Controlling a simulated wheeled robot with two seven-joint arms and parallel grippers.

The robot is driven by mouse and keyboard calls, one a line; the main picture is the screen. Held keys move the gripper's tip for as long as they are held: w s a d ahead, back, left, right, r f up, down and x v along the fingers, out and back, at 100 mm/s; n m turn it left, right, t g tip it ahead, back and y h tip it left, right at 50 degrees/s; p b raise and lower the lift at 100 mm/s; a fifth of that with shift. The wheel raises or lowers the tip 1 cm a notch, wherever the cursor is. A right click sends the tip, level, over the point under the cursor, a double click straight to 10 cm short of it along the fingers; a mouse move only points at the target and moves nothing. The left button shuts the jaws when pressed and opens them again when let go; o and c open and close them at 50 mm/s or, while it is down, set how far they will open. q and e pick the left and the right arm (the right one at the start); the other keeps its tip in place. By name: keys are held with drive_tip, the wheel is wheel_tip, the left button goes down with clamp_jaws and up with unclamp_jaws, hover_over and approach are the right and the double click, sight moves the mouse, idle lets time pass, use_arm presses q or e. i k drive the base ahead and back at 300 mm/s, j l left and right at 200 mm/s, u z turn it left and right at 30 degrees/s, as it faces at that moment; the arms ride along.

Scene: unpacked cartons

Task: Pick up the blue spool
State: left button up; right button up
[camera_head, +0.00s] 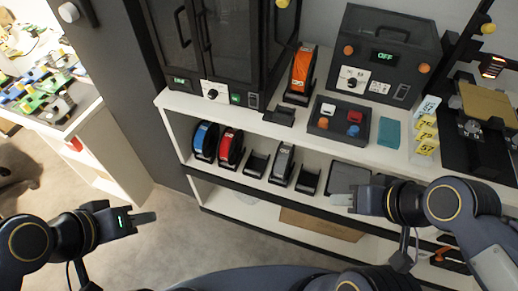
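The blue spool (205,140) stands upright in a black holder at the left end of the middle shelf, beside a red spool (231,149). My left gripper (147,218) is in front of the shelf, to the lower left of the blue spool and well apart from it. Nothing shows in its fingers, and I cannot tell whether they are apart. My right gripper (338,199) is near the shelf's front, far to the right of the blue spool. Its fingers overlap from this angle, so their opening is unclear.
A grey spool (282,163) and black empty holders (256,164) share the shelf (212,174). An orange spool (303,70) stands on the upper surface near a control box (385,60). A side table (60,128) is at left. Floor between is clear.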

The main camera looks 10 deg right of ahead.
sight(205, 140)
drive_tip(key=z, duration=0.25)
drive_tip(key=j+z, duration=0.95)
drive_tip(key=k+j, duration=0.1)
drive_tip(key=j, duration=0.35)
drive_tip(key=k+j+z, duration=0.15)
drive_tip(key=j, duration=0.75)
drive_tip(key=k+z, duration=0.05)
